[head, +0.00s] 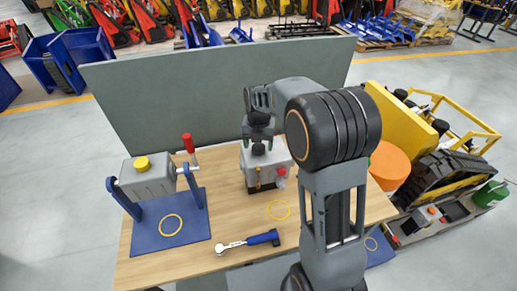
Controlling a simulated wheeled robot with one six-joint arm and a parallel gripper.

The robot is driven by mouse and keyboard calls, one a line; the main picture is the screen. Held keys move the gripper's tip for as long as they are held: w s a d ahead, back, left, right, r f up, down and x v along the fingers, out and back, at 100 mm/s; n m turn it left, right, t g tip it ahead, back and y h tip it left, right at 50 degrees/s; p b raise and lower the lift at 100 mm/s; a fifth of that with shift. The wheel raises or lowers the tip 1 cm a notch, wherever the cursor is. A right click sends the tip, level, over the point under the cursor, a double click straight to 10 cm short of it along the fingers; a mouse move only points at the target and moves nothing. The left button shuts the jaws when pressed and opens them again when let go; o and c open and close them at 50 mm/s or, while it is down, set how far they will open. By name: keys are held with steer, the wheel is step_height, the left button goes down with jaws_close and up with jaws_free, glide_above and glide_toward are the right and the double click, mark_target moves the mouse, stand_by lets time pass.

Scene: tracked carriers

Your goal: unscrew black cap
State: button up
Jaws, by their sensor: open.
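The black cap (258,149) sits on top of a grey box-shaped unit (278,160) near the middle of the wooden table. The unit has a dark front opening and a small red part on its right side. My gripper (258,138) is directly above the cap, pointing down, with its fingers apart. It is too small to tell whether the fingers are around the cap or just above it. My arm hides part of the table to the right.
A blue-handled wrench (250,241) lies in front. A grey panel (200,90) stands behind. A tracked yellow carrier (445,165) stands right.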

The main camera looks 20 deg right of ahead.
steer(key=m, duration=2.9)
steer(key=shift+f, duration=0.35)
steer(key=shift+c, duration=0.3)
